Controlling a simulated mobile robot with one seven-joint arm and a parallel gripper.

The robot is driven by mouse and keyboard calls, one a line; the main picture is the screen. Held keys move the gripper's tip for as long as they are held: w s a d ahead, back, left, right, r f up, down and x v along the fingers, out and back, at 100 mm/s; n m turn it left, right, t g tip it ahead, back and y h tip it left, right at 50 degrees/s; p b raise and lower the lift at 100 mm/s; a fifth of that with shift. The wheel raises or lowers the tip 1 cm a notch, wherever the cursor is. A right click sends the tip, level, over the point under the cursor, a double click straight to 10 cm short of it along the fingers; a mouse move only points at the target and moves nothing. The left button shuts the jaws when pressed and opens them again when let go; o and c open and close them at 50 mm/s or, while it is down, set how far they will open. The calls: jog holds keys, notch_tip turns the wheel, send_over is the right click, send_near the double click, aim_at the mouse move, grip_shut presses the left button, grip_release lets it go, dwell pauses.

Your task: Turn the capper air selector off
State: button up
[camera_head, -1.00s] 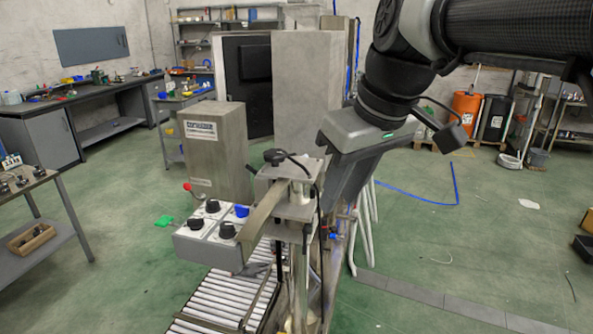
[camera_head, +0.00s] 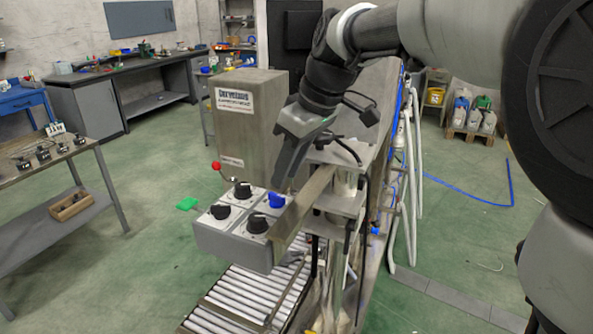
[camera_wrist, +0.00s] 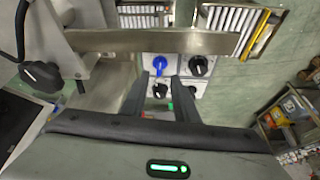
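A grey control box (camera_head: 232,243) carries white plates with three black knobs and one blue knob (camera_head: 276,200). The black knobs are at the back (camera_head: 243,189), left (camera_head: 220,210) and front (camera_head: 257,222). Labels are too small to read, so I cannot tell which is the capper air selector. My gripper (camera_head: 284,186) hangs above the back right of the box, near the blue knob. In the wrist view my gripper (camera_wrist: 160,96) is open, its two fingers apart with nothing held.
A metal bar (camera_head: 300,212) runs along the box's right side. A red-tipped lever (camera_head: 216,166) stands behind the box, before a steel cabinet (camera_head: 250,120). A roller conveyor (camera_head: 245,298) lies below. Another black knob (camera_wrist: 42,76) is at left in the wrist view.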

aim_at(276, 194)
jog(key=x, duration=0.5)
jog(key=shift+w+a+f, duration=0.1)
jog(key=shift+f, duration=0.25)
grip_shut()
